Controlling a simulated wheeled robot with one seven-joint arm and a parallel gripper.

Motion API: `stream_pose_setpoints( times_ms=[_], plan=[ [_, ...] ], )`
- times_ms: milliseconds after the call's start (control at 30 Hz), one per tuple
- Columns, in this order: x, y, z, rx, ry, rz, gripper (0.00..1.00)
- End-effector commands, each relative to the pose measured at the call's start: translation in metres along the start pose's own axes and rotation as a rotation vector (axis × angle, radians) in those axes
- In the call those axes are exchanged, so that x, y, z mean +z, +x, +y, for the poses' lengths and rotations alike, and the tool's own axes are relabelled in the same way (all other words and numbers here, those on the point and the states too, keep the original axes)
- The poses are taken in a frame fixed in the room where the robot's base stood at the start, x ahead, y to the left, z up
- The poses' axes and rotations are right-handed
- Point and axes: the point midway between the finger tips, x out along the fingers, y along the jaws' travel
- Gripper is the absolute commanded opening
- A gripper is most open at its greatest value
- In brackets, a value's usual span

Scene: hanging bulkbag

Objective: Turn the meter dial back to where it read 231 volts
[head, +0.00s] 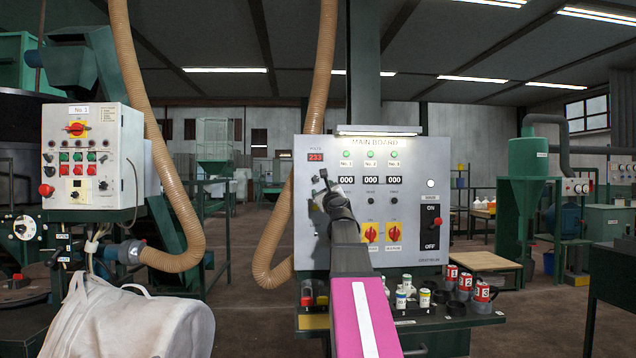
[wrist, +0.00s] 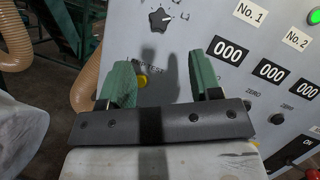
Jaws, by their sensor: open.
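The main board (head: 372,200) is a grey panel facing me. Its small red volts display (head: 315,157) at the upper left appears to read 233. The meter dial (wrist: 160,19) is a black pointed knob with small position marks around it, at the top of the wrist view. In the head view my gripper and arm seem to cover it. My gripper (wrist: 163,80) has two green fingers spread apart with nothing between them. In the wrist view the dial lies beyond the fingertips, apart from them. My gripper (head: 325,187) is in front of the board's left part in the head view.
A yellow button (wrist: 142,81) shows by the left finger. The board also has three counters (head: 370,180), red-yellow switches (head: 381,232) and an ON/OFF switch (head: 433,226). A tan hose (head: 283,225) hangs left of the board. A white bag (head: 140,320) and control box (head: 92,155) stand left.

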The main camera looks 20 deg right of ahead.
Motion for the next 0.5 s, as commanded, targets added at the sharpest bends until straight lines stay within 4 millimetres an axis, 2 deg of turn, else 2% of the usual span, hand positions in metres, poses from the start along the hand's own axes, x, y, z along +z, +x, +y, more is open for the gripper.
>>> stream_pose_setpoints(
  times_ms=[500],
  plan=[
    [0.0, 0.085, -0.001, 0.001, -0.001, 0.0, 0.58]
  ],
)
